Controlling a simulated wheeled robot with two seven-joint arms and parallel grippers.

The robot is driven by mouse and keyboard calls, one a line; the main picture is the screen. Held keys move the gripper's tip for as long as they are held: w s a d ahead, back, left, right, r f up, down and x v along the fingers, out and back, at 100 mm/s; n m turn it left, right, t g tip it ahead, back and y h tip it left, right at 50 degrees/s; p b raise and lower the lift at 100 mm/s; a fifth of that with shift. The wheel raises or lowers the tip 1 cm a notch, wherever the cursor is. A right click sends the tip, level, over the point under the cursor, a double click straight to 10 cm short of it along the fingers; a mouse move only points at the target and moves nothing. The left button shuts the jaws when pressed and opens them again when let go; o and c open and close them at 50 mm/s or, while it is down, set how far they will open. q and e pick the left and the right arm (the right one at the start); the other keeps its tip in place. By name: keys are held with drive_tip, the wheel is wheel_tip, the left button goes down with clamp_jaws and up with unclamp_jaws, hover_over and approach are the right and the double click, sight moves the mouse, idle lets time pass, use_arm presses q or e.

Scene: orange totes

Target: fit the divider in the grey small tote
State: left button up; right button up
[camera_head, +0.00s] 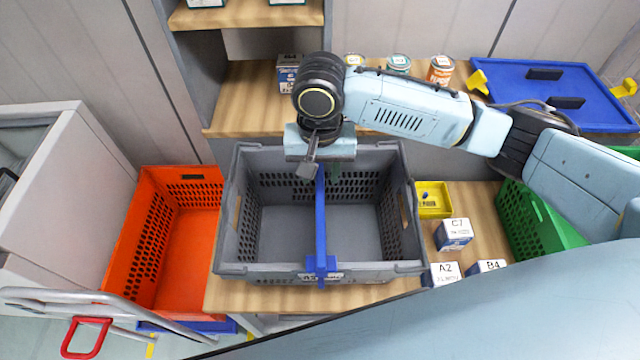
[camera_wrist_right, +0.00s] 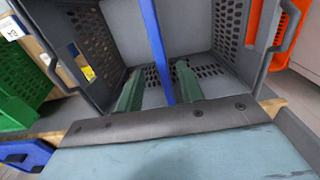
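The grey small tote (camera_head: 240,268) stands on the wooden table in the middle of the head view. The blue divider (camera_head: 321,220) runs from its far side to its near side, about mid-width. The divider's near end overlaps the tote's near rim; its far end is hidden under my right gripper. My right gripper (camera_head: 322,172) is over the far wall. In the right wrist view, its two green fingers (camera_wrist_right: 157,86) stand apart on either side of the divider (camera_wrist_right: 158,45), with visible gaps. The gripper is open. My left gripper is not in view.
An orange tote (camera_head: 158,240) stands at left beside a trolley. A green tote (camera_head: 535,220), a yellow bin (camera_head: 433,200) and small boxes (camera_head: 453,234) are at right. Cans (camera_head: 399,63) and a blue lid (camera_head: 560,90) sit on the back surface.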

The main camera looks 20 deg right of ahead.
wheel_tip(320, 180, up, 6)
drive_tip(key=shift+r, duration=0.2)
idle(0.5)
